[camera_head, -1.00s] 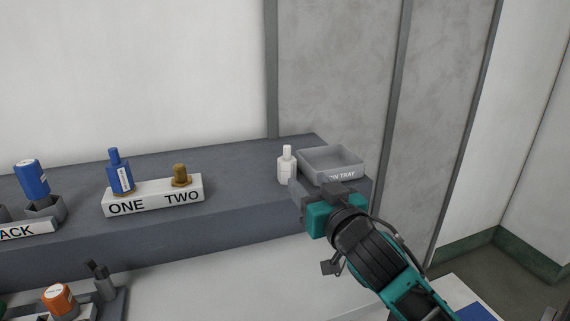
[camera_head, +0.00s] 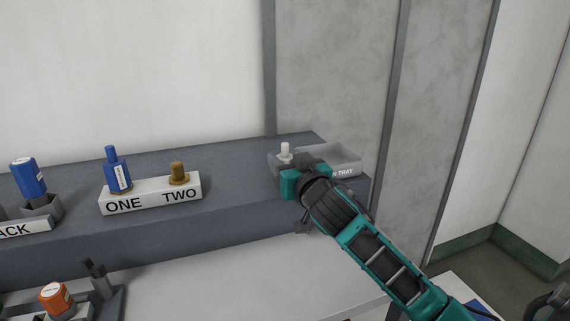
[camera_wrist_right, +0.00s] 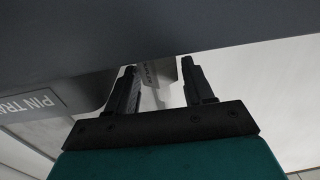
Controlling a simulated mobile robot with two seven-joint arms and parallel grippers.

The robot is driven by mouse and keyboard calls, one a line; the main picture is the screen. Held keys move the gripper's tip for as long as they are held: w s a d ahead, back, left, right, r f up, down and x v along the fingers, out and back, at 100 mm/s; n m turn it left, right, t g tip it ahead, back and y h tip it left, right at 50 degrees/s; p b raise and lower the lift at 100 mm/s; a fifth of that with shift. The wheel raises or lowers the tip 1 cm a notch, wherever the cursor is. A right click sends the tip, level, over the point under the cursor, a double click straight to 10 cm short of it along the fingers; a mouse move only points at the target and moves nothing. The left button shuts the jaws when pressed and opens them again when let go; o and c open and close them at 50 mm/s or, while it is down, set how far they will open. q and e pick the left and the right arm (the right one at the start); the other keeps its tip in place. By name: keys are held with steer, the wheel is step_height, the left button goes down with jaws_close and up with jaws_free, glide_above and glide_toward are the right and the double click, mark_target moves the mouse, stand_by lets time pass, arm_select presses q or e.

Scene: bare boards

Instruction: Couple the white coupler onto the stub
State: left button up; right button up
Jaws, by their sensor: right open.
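The white coupler (camera_head: 285,151) stands upright on the grey shelf beside the pin tray; my gripper hides its lower part. My right gripper (camera_head: 286,161) is at the coupler, with its open fingers on either side of it. In the right wrist view a pale labelled body, likely the coupler (camera_wrist_right: 158,73), shows between the two fingertips (camera_wrist_right: 160,70); contact cannot be told. The brass stub (camera_head: 179,172) stands bare at the TWO end of the white block (camera_head: 150,197). A blue coupler (camera_head: 117,172) is on the ONE end.
The grey pin tray (camera_head: 345,171) is right of the coupler, partly behind my wrist. A rack (camera_head: 28,230) with a blue-capped item (camera_head: 28,177) is at far left. An orange-capped item (camera_head: 54,298) is lower left. The shelf between block and coupler is clear.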

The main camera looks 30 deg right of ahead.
steer(key=shift+c, duration=0.2)
steer(key=c, duration=0.8)
steer(key=shift+r, duration=0.1)
